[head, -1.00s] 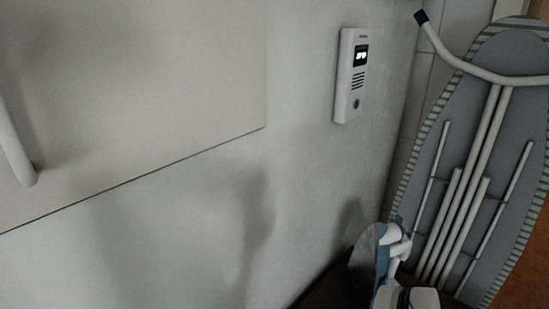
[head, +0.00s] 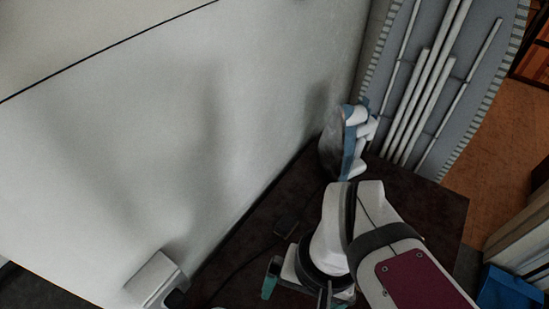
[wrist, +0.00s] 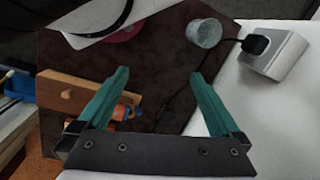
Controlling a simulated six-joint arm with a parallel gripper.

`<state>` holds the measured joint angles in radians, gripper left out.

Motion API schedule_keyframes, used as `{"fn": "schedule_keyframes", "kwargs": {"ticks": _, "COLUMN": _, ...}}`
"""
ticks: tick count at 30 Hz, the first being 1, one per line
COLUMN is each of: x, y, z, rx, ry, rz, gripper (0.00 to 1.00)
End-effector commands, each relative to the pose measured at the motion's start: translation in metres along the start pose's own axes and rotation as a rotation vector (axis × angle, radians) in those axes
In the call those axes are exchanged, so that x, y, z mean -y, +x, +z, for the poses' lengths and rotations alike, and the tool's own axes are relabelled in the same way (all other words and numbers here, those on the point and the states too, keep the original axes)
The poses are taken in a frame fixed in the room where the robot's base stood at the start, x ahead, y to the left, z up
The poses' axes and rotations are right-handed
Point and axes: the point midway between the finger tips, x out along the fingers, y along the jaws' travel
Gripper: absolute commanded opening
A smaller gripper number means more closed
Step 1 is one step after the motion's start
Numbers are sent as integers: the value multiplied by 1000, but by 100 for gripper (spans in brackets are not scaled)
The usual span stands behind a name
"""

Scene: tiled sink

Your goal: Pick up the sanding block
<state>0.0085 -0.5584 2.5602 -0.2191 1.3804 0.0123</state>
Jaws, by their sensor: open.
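An orange-brown wooden block (wrist: 75,92) with a round knob or hole lies at the left of the wrist view, on or over the dark tabletop; it looks like the sanding block, but I cannot be sure. An orange piece (wrist: 124,111) shows at its right end, and my left finger partly hides this area. My gripper (wrist: 160,75) is open, with green fingers spread and nothing between them but dark tabletop and a thin cable. In the head view my gripper (head: 298,288) is low over the table, and the block is not visible there.
A dark tabletop (head: 425,200) runs along the pale wall. A grey cup (wrist: 205,32) and a socket box with a black plug (wrist: 278,50) stand near the cable. A blue box (head: 505,290) is right.

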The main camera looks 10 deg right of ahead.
Motion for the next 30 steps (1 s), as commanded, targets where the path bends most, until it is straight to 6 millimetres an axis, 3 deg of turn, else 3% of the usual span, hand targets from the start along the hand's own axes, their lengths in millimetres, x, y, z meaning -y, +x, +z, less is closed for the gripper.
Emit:
{"fn": "schedule_keyframes", "kwargs": {"ticks": 5, "x": 0, "y": 0, "z": 0, "rx": 0, "ry": 0, "rz": 0, "gripper": 100}}
{"fn": "schedule_keyframes", "kwargs": {"ticks": 8, "x": 0, "y": 0, "z": 0, "rx": 0, "ry": 0, "rz": 0, "gripper": 86}}
{"fn": "schedule_keyframes", "kwargs": {"ticks": 17, "x": 2, "y": -2, "z": -5, "rx": -1, "ry": 8, "rz": 4, "gripper": 85}}
{"fn": "schedule_keyframes", "kwargs": {"ticks": 20, "x": 16, "y": -8, "z": -47, "rx": -12, "ry": 72, "rz": 33, "gripper": 85}}
{"fn": "schedule_keyframes", "kwargs": {"ticks": 22, "x": 30, "y": -7, "z": -96, "rx": -34, "ry": 142, "rz": 61, "gripper": 85}}
{"fn": "schedule_keyframes", "kwargs": {"ticks": 24, "x": 44, "y": 3, "z": -145, "rx": -58, "ry": 208, "rz": 83, "gripper": 85}}
{"fn": "schedule_keyframes", "kwargs": {"ticks": 27, "x": 56, "y": 24, "z": -200, "rx": -89, "ry": 282, "rz": 104, "gripper": 85}}
{"fn": "schedule_keyframes", "kwargs": {"ticks": 30, "x": 62, "y": 40, "z": -230, "rx": -108, "ry": 324, "rz": 113, "gripper": 85}}
